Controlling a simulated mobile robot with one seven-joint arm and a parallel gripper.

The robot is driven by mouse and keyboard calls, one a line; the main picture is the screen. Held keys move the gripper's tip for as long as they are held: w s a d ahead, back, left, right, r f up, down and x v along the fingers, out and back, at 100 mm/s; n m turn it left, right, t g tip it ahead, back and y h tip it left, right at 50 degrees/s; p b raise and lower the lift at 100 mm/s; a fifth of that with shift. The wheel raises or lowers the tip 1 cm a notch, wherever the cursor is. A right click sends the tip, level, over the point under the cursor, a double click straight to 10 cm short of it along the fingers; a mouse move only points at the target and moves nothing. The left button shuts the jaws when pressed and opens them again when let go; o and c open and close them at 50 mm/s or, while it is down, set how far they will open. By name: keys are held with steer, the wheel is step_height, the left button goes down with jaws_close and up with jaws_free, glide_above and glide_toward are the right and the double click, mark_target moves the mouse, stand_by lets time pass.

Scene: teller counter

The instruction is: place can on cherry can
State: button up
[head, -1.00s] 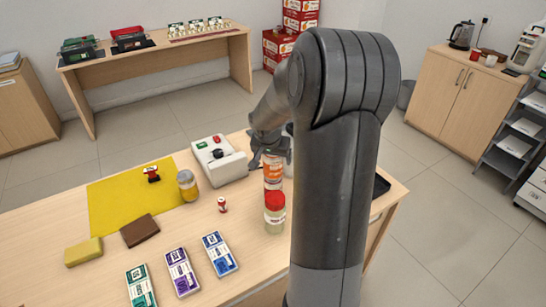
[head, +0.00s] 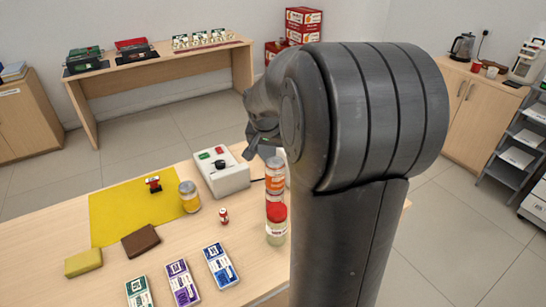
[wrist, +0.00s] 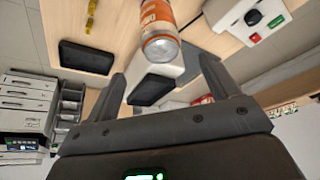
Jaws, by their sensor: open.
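An orange-and-white can (head: 275,166) stands upright on the desk, behind the red-lidded jar. My gripper is open and empty. In the head view it is above and slightly left of the can, partly hidden by my arm.
The red-lidded jar (head: 276,225) stands just in front of the can. Banknote bundles (head: 220,265) lie at the front.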

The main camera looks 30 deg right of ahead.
steer(key=s+a+r+n+t+y, duration=0.1)
steer(key=s+a+r+n, duration=0.2)
steer(key=s+a, duration=0.7)
steer(key=s+a+r+n+t+y, duration=0.1)
steer(key=s+a+r+n+y, duration=0.1)
steer(key=s+a+n, duration=0.4)
steer(key=s+a+r, duration=0.1)
steer(key=s+a, duration=0.3)
steer(key=s, duration=0.3)
steer(key=shift+r, duration=0.15)
steer(key=shift+o, duration=0.2)
